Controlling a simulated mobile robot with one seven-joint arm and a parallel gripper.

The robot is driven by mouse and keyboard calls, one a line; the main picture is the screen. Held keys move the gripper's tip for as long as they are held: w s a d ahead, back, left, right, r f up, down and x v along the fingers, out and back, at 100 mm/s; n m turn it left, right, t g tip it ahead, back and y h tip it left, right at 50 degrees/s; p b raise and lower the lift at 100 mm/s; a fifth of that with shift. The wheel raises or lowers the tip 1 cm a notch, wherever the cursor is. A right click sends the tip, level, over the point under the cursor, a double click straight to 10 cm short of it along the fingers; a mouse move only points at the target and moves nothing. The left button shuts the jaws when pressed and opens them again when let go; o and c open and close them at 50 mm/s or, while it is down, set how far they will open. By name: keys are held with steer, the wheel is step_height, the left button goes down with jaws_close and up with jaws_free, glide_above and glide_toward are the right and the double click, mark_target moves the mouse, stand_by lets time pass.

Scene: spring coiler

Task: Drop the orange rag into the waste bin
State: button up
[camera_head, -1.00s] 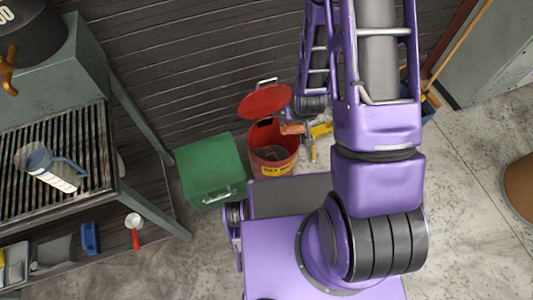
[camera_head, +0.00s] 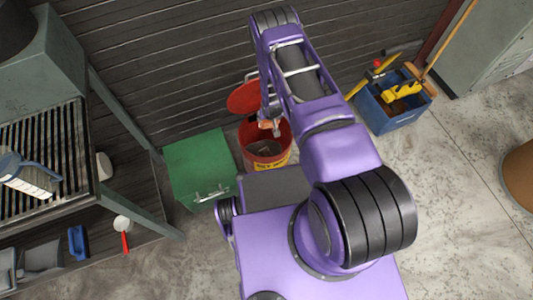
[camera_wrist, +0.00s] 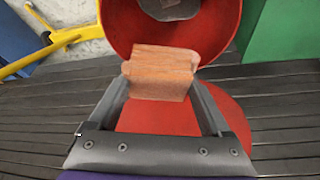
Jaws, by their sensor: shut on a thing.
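The waste bin (camera_head: 281,158) is a red round bucket with a yellow label, and its red lid (camera_head: 244,97) stands open toward the wall. The bin's rim and opening also show in the wrist view (camera_wrist: 215,30), with the lid (camera_wrist: 150,118) below it in the picture. My gripper (camera_wrist: 160,82) is shut on the orange rag (camera_wrist: 160,70), a folded orange block between the two fingers. In the head view the rag (camera_head: 265,124) is small and partly hidden by my arm, over the bin's opening near its lid side. A greyish thing lies inside the bin.
A green metal box (camera_head: 199,165) stands just left of the bin. A blue crate (camera_head: 392,107) with yellow tools stands to the right by the wall. A slatted metal table (camera_head: 88,150) is at the left. The floor at right is largely clear.

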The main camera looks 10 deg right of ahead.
step_height(320, 180, down, 6)
steer(key=b, duration=0.3)
steer(key=shift+b, duration=0.3)
steer(key=shift+r, duration=0.1)
steer(key=o, duration=1.1)
steer(key=p+v, duration=0.3)
steer(key=v, duration=1.4)
steer(key=shift+d+r+p, duration=0.1)
steer(key=shift+r+p, duration=0.15)
steer(key=shift+p, duration=0.1)
